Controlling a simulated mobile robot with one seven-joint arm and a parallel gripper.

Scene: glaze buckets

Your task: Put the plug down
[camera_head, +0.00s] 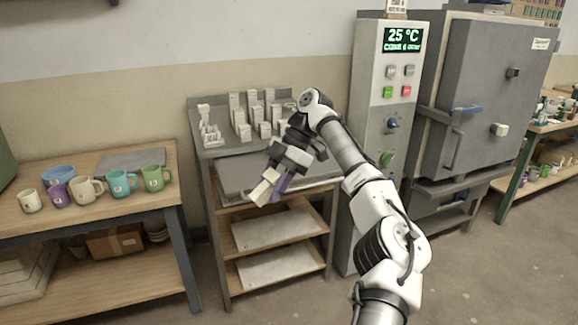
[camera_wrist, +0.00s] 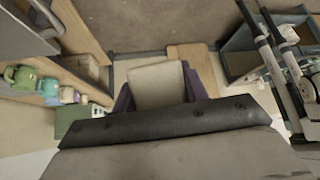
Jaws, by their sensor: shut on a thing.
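The plug (camera_head: 263,190) is a cream-white block held in my gripper (camera_head: 275,185), above the front of the metal cart. In the wrist view the pale plug (camera_wrist: 157,86) sits between my two purple fingers, one on each side. My gripper is shut on it. The plug's lower end hangs free in the air, apart from the shelves. My wrist hides part of the cart's tray top.
The cart's grey tray (camera_head: 240,177) is mostly bare; several white blocks (camera_head: 241,122) stand on the raised ledge behind it. Mugs (camera_head: 122,184) stand on the left table. A control column (camera_head: 375,75) and kiln (camera_head: 490,90) stand at right.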

